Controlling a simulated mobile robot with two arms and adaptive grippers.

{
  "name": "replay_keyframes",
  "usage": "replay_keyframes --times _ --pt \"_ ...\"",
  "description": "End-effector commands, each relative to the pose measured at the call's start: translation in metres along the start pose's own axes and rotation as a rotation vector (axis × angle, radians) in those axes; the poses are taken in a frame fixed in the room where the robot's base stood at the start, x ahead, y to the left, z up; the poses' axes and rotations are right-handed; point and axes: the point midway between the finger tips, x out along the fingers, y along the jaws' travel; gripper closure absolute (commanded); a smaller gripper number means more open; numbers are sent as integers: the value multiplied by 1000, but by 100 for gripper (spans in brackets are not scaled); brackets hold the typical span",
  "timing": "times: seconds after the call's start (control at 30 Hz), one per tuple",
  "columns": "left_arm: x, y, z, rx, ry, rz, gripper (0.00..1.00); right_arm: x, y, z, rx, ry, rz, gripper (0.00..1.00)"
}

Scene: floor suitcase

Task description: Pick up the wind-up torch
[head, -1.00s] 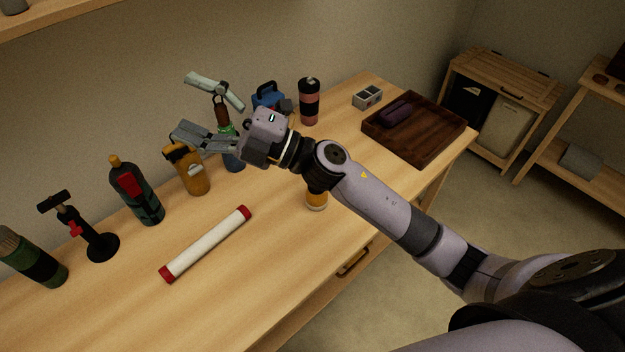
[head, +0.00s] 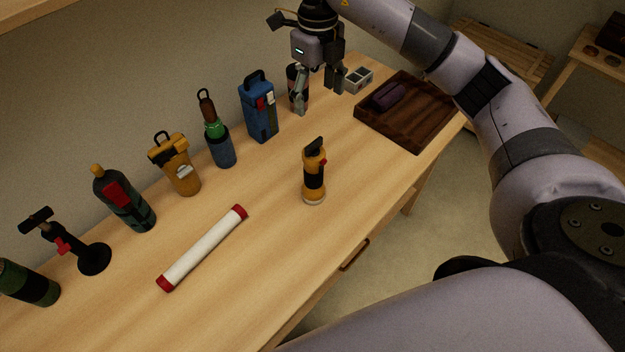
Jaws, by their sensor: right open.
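The wind-up torch seems to be the yellow and black upright one (head: 314,178), with a red button and a black crank-like top. It stands on the wooden worktop, clear of other things. My right gripper (head: 318,102) points down near the back of the worktop, behind the torch in the picture. Its fingers are apart with nothing held between them. My left gripper is out of view.
A white tube with red ends (head: 203,247) lies left of the torch. A blue box (head: 258,112), a bottle (head: 220,148), a mustard container (head: 178,170) and several other items line the back. A dark wooden tray (head: 418,135) with a purple case is at right.

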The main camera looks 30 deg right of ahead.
Motion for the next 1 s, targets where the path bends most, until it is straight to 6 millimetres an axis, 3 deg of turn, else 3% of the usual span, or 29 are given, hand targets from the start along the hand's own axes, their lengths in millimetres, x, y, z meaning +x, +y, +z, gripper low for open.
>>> replay_keyframes --times 0.4,0.77,1.0 --pt "-34 -1 0 -2 -5 -1 54 85 3 -1 -4 4 7 29" --pt "-51 -3 -6 -2 2 -3 54 116 5 1 -4 3 7 29" --pt "-69 -3 -8 -2 4 -3 54 150 7 3 -4 1 7 29"
